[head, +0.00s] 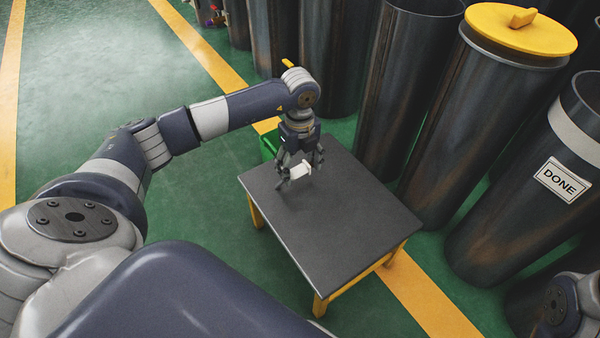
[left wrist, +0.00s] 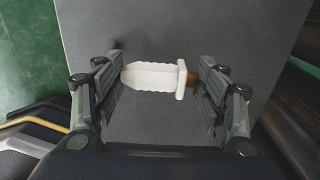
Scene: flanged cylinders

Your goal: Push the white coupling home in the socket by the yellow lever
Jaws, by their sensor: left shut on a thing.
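The white coupling (head: 300,169) is between the fingers of my left gripper (head: 299,176), over the far left part of the dark table. In the left wrist view the coupling (left wrist: 152,77) lies crosswise between the two fingers, with a flange at its right end and a brown part beyond it. My left gripper is shut on it. A small yellow piece (head: 288,63) shows behind my left wrist; I cannot tell whether it is the yellow lever. I cannot make out the socket. My right gripper is out of view.
The dark table top (head: 335,222) on yellow legs is otherwise bare. Tall dark cylinders stand behind and to the right, one with a yellow lid (head: 520,28), one with a DONE label (head: 563,179). Green floor is open at left.

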